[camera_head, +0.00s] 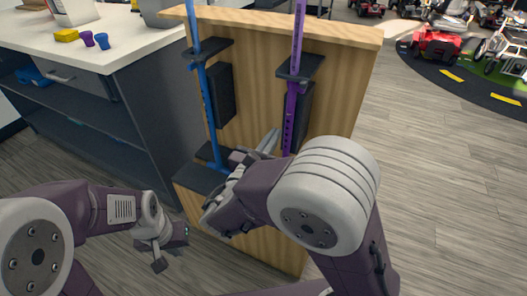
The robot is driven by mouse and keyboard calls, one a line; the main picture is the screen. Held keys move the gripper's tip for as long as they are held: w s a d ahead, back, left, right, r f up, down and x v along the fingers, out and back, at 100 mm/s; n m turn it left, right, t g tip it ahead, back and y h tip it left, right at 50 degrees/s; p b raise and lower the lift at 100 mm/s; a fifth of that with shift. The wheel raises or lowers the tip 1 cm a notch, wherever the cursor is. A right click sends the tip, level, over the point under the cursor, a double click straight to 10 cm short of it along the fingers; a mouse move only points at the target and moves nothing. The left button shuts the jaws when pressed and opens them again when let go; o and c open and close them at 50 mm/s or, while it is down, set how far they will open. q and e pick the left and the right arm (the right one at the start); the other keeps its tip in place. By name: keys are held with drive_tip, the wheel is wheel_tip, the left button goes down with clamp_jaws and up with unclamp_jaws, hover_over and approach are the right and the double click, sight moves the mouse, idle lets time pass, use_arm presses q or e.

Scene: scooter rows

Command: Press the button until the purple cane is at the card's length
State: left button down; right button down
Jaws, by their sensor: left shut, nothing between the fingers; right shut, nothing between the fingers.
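The purple cane (291,103) stands upright against the wooden stand, held by a dark bracket, with a row of holes down its lower shaft. Its top runs out of view and its foot is hidden behind my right arm. My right gripper (270,142) is shut and empty, just left of the purple cane's lower shaft; I cannot tell whether it touches the cane. My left gripper (160,262) is shut and empty, low in front of the stand at the left. I cannot make out a button or a card.
A blue cane (205,88) stands left of the purple one on the wooden stand (343,75). A counter (125,40) at the left holds yellow, purple and blue small pieces. Red scooters (436,44) are parked at the back right. The wooden floor at the right is clear.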

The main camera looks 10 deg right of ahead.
drive_tip(key=p+v, duration=0.1)
drive_tip(key=v, duration=0.4)
drive_tip(key=shift+s+a+f, duration=0.15)
drive_tip(key=shift+s, duration=0.05)
idle(1.1)
